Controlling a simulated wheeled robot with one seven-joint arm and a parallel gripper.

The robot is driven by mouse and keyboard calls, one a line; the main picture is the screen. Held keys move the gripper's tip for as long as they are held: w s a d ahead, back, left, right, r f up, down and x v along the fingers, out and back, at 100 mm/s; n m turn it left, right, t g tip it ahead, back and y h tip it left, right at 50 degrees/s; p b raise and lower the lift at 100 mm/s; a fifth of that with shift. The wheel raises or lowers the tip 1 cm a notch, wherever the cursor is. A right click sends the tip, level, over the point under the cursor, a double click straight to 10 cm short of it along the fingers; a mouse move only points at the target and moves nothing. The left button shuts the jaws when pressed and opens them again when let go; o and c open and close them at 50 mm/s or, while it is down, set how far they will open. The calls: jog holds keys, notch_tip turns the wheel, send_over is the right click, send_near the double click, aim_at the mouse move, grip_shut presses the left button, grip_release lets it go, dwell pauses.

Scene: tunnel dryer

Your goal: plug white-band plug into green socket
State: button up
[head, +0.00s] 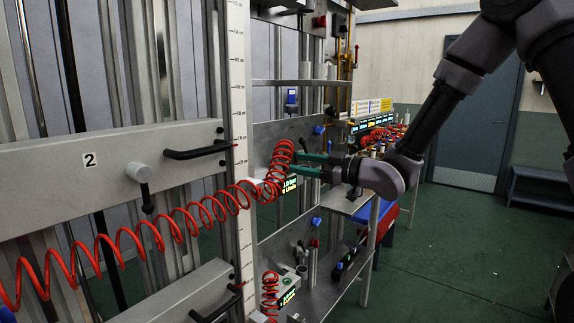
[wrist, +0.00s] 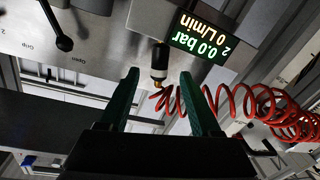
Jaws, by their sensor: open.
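In the wrist view, a dark plug with a pale band (wrist: 159,69) and a brass-coloured end stands out from the metal panel beside a lit display (wrist: 201,37). A red coiled hose (wrist: 235,100) runs from near its brass end to the right. My gripper (wrist: 159,75) is open, its green fingers on either side of the plug, apart from it in this picture. In the head view my gripper (head: 298,164) is at the panel, by the upper end of the red hose (head: 233,195); the plug is hard to make out there. I cannot make out a green socket.
A second red coil (head: 270,290) hangs lower, beside another display (head: 288,297). A grey beam marked 2 (head: 60,171) with a black handle (head: 197,150) is at left. The green floor (head: 455,250) at right is mostly clear.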

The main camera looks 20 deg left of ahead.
aim_at(286, 162)
jog(key=x, duration=0.4)
jog(key=shift+w+a+f, duration=0.2)
jog(key=shift+w+f, duration=0.05)
jog(key=shift+c, duration=0.3)
grip_shut()
